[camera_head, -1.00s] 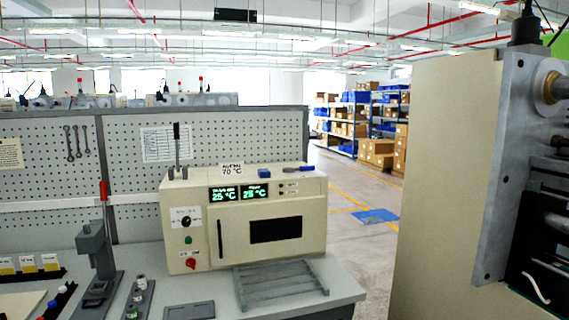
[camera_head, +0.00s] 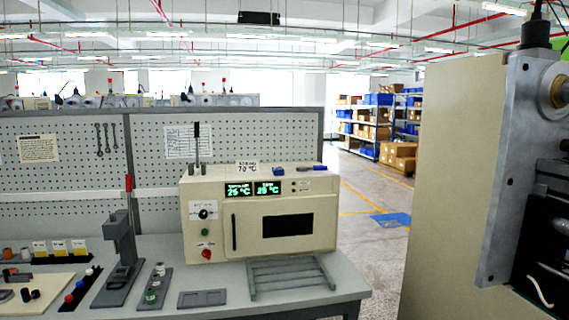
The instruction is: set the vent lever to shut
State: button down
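A cream bench oven (camera_head: 218,248) stands on the grey bench, with a dark window, a vertical door handle and two green displays. On its top left, an upright metal lever with a black grip (camera_head: 197,145) sticks up; it looks like the vent lever. Any marks for its positions are too small to read. The lever stands close to vertical. My gripper is not in view, and nothing touches the lever.
A small press with a red-topped handle (camera_head: 128,185) stands left of the oven. A slatted grey rack (camera_head: 290,278) lies in front of it. A small blue item (camera_head: 278,171) lies on top. A large beige and grey machine (camera_head: 450,180) fills the right side.

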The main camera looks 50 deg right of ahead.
aim_at(325, 167)
jog(key=u, duration=0.2)
jog(key=k, duration=1.45)
jog(key=z, duration=1.15)
jog(key=i, duration=1.05)
jog(key=u, duration=0.15)
